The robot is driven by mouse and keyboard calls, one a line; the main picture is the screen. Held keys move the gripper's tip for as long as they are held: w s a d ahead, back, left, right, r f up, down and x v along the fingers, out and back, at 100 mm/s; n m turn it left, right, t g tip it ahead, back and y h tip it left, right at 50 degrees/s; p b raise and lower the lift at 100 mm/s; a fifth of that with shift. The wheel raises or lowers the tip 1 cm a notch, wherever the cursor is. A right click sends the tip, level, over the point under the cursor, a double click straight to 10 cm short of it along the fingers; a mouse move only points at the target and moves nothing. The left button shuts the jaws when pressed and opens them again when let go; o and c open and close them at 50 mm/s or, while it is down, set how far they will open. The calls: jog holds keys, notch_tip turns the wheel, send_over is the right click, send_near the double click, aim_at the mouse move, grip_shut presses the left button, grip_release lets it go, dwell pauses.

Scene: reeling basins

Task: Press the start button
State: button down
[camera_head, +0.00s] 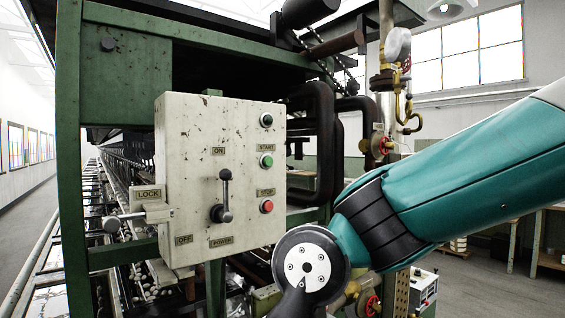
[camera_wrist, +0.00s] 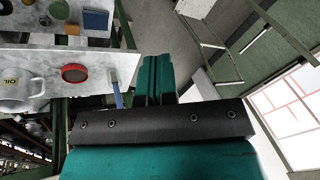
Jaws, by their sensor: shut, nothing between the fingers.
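The start button (camera_head: 266,160) is a green round button on the right side of a worn, cream control box (camera_head: 190,130), under a START label. A red stop button (camera_head: 267,206) sits below it, and a dark green round fitting (camera_head: 266,120) above it. My gripper (camera_wrist: 158,66) shows only in the wrist view, with its teal fingers shut together and nothing between them. The control box is not recognisable in that view. In the head view my arm stands right of the box, its rounded joint low in front; the gripper itself is not seen there.
A power lever (camera_head: 223,195) juts from the box between ON and OFF labels. The wrist view shows a marble shelf (camera_wrist: 130,60) holding an OIL mug (camera_wrist: 22,92), a red tin (camera_wrist: 75,73) and a blue-handled tool (camera_wrist: 117,96).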

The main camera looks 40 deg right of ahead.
aim_at(268, 161)
jog(key=w+d+r+t+p, duration=0.2)
jog(key=w+d+r+p, duration=0.15)
jog(key=w+r, duration=0.4)
jog(key=w+d+r+t+p, duration=0.2)
jog(key=w+d+r+t, duration=0.1)
jog(key=w+d+r, duration=0.4)
jog(key=w+d+r+t+p, duration=0.2)
jog(key=w+d+r, duration=0.2)
jog(key=d, duration=0.3)
jog(key=w+d+r+n+t+h+p, duration=0.1)
jog(key=w+d+r+p, duration=0.1)
jog(key=d+r, duration=0.3)
jog(key=shift+w+d+r+t, duration=0.2)
jog(key=shift+w+d+t, duration=0.2)
jog(key=shift+w+d, duration=0.6)
jog(key=shift+s+d, duration=0.1)
jog(key=shift+w+a+p, duration=0.2)
jog(key=shift+w+p, duration=1.05)
jog(key=shift+w, duration=3.1)
jog(key=shift+w, duration=0.45)
